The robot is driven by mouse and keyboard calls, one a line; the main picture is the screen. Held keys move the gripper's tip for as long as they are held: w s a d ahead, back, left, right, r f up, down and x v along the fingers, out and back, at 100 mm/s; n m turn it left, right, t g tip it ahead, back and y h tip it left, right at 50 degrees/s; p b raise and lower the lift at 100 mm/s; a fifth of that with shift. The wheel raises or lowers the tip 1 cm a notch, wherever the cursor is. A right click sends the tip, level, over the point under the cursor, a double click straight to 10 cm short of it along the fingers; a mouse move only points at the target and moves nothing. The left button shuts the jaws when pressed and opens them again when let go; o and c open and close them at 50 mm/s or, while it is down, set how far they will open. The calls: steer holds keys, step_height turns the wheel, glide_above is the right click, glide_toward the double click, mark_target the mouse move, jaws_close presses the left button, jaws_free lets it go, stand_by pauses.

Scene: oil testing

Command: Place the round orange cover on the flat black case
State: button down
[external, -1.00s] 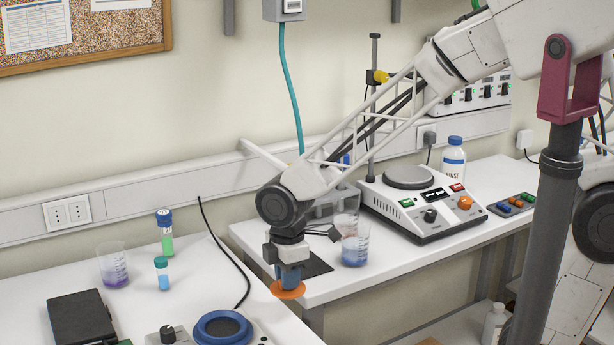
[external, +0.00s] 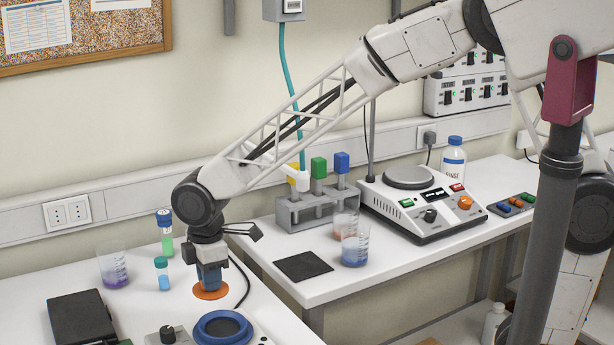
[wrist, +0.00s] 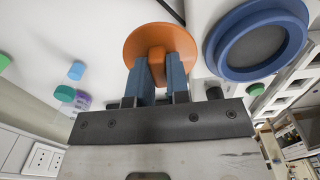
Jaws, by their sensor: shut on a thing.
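The round orange cover (external: 211,291) is held in my gripper (external: 210,278) above the left bench. In the wrist view, the blue fingers of my gripper (wrist: 156,80) are shut on the raised grip of the orange cover (wrist: 140,36). The flat black case (external: 81,319) lies on the left bench at the lower left of the external view. My gripper is to the right of the case and apart from it. The case is not seen in the wrist view.
A device with a blue ring (external: 222,328) stands near my gripper.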

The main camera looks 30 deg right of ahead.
steer(key=a+r, duration=0.1)
steer(key=a, duration=1.3)
steer(key=shift+s+a+r, duration=0.15)
steer(key=shift+s+a, duration=0.05)
steer(key=shift+a, duration=0.15)
steer(key=shift+w, duration=0.1)
glide_above(126, 316)
steer(key=shift+f, duration=0.75)
steer(key=shift+f, duration=0.1)
steer(key=shift+f, duration=1.7)
steer(key=shift+f, duration=0.1)
